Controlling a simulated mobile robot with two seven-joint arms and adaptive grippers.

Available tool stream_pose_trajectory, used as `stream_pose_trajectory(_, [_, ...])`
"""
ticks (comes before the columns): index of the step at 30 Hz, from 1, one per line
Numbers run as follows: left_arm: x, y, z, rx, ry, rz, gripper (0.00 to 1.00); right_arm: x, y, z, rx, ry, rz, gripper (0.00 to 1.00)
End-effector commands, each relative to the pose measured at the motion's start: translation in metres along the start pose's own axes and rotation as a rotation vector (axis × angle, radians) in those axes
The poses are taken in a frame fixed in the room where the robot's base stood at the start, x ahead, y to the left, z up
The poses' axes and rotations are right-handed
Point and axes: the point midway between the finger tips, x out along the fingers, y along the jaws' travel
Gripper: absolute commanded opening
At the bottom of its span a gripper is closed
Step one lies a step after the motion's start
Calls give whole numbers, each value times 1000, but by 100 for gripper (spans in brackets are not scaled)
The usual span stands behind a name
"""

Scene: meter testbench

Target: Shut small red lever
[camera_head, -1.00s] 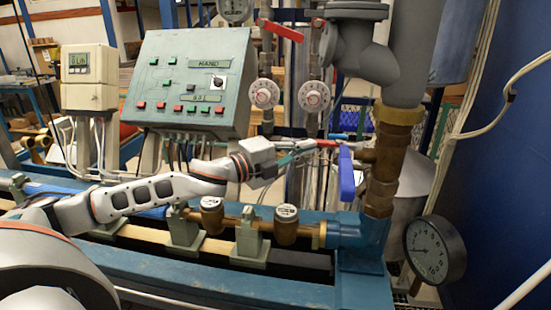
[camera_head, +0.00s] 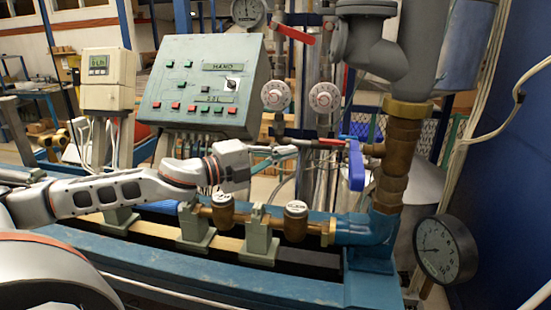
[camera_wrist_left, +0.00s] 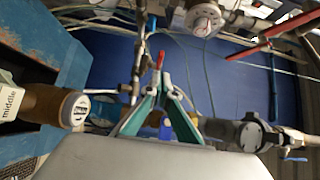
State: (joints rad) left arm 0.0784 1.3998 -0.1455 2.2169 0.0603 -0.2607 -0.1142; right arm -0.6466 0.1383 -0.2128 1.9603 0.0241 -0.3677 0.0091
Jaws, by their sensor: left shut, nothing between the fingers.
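The small red lever (camera_head: 330,141) lies roughly level on a pipe to the left of the blue lever (camera_head: 356,166). My left gripper (camera_head: 292,150) comes in from the left with its fingers closed and empty, and in the head view its tips stop short of the red lever. In the left wrist view the red lever (camera_wrist_left: 160,60) shows just beyond the closed fingertips (camera_wrist_left: 159,80); contact cannot be told. The blue lever (camera_wrist_left: 166,127) shows between the finger links there. My right gripper is not in view.
A larger red lever (camera_head: 295,35) sits above two round white dials (camera_head: 275,95). A green control box (camera_head: 203,85) stands behind my left arm. Brass pipe fittings (camera_head: 295,222) lie below it. A thick vertical pipe (camera_head: 397,160) and a round gauge (camera_head: 445,250) are at right.

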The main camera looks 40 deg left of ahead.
Motion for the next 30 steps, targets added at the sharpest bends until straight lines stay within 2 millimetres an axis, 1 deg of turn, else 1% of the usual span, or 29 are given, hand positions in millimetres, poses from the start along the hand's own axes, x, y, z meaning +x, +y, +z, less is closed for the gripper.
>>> stream_pose_trajectory(1, [-2,3,0,-2,1,4,0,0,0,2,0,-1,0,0])
stream_pose_trajectory(18, [-19,1,10,-3,-1,1,0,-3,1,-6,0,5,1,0])
stream_pose_trajectory(30, [-22,0,12,-1,0,0,0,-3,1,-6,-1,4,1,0])
